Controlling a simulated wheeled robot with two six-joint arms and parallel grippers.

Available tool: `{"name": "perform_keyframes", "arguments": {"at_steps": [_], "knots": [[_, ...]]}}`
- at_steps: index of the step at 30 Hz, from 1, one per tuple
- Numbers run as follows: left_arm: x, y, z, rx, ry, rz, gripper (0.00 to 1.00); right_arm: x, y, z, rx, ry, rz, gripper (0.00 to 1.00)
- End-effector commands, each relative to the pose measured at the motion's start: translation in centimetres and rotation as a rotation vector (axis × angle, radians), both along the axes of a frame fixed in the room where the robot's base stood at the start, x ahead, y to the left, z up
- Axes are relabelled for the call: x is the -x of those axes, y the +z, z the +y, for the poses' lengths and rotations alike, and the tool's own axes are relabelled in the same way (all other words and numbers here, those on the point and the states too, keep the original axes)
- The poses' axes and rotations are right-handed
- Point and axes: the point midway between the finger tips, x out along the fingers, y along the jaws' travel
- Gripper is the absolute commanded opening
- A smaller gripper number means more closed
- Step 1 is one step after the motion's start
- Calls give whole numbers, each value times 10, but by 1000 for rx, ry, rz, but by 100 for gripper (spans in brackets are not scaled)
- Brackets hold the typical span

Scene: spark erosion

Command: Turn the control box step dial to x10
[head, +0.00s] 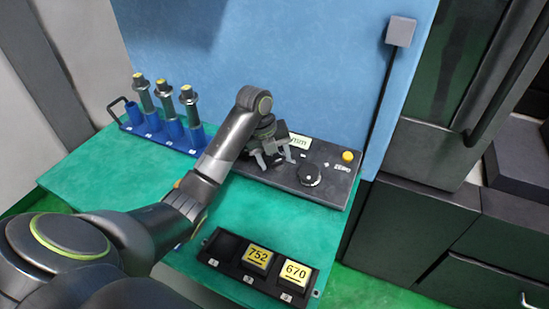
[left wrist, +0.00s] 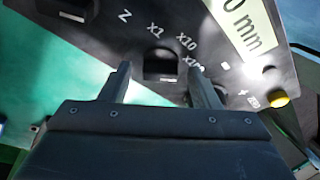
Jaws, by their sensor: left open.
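The dark control box (head: 335,187) lies on the green table against the blue panel. In the left wrist view its face (left wrist: 95,50) carries the marks Z, X1, X10 and a partly covered X100. The black step dial (left wrist: 162,66) is below X1 and X10 in that view; I cannot tell which mark it points to. My left gripper (head: 274,160) is over the box's left part and hides the step dial in the head view. Its two fingers (left wrist: 160,72) are open, one to each side of the dial, with no clear contact. My right gripper is out of view.
A round black knob (head: 309,174) and a yellow button (head: 348,156) are on the box's right. A blue rack (head: 180,143) with several tool holders stands at the left. A black tray (head: 234,270) with blocks marked 752 and 670 is in front. Green table (head: 270,215) between is clear.

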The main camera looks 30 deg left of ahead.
Motion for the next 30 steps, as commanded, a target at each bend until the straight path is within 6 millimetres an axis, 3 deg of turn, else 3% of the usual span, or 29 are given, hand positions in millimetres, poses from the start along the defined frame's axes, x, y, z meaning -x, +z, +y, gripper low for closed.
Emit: {"name": "perform_keyframes", "arguments": {"at_steps": [8, 18, 30], "knots": [[0, -2, 0, 0, 0, 0, 56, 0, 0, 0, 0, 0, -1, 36], [0, -1, 0, 0, 0, 0, 12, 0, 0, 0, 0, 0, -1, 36], [1, 2, 1, 30, 76, 0, 12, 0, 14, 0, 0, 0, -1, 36]]}}
